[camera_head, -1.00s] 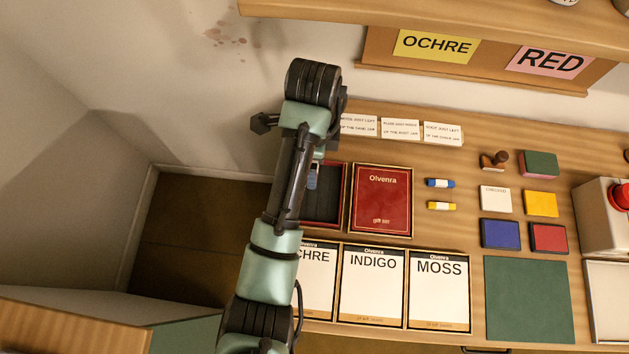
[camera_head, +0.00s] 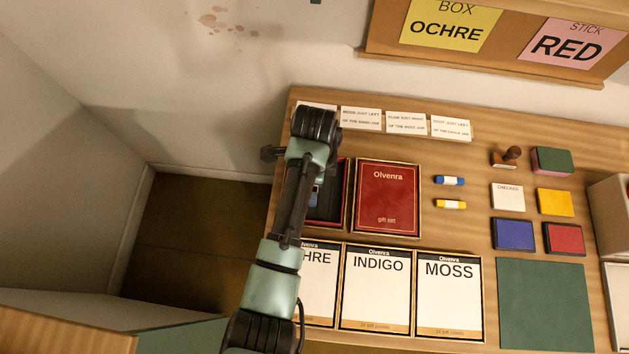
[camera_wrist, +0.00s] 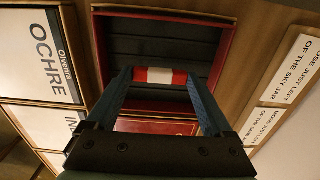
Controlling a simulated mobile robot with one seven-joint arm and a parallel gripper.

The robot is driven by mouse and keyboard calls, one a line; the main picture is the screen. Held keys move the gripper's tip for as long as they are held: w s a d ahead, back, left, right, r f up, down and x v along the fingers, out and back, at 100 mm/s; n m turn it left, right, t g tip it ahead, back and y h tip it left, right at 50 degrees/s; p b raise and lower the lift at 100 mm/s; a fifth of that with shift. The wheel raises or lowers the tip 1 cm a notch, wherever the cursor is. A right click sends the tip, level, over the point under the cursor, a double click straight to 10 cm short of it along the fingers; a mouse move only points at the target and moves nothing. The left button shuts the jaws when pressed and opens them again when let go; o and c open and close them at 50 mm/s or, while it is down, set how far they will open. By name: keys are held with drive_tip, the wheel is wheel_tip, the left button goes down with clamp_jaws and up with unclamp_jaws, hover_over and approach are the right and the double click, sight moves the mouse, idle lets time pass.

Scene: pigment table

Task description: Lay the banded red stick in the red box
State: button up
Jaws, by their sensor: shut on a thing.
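The banded red stick (camera_wrist: 160,76), red with a white middle band, is held between the fingertips of my gripper (camera_wrist: 160,78) in the wrist view. My gripper is shut on it, above the open red box (camera_wrist: 228,60), which has a dark ribbed inside. In the head view my arm hides the stick and part of the box (camera_head: 345,190). The red box lid (camera_head: 388,198), marked "Olvenra gift set", lies just right of the box; part of it shows in the wrist view (camera_wrist: 150,126). I cannot tell how high the stick is above the box floor.
Boxes marked INDIGO (camera_head: 375,295), MOSS (camera_head: 449,300) and OCHRE (camera_wrist: 42,60) stand along the front. A blue stick (camera_head: 450,181) and a yellow stick (camera_head: 450,204) lie right of the lid. White label cards (camera_head: 406,123) line the back.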

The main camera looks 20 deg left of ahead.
drive_tip(key=shift+f, duration=0.85)
drive_tip(key=shift+f, duration=0.15)
drive_tip(key=o, duration=1.1)
drive_tip(key=shift+c, duration=0.2)
wheel_tip(320, 180, up, 12)
drive_tip(key=shift+r, duration=0.2)
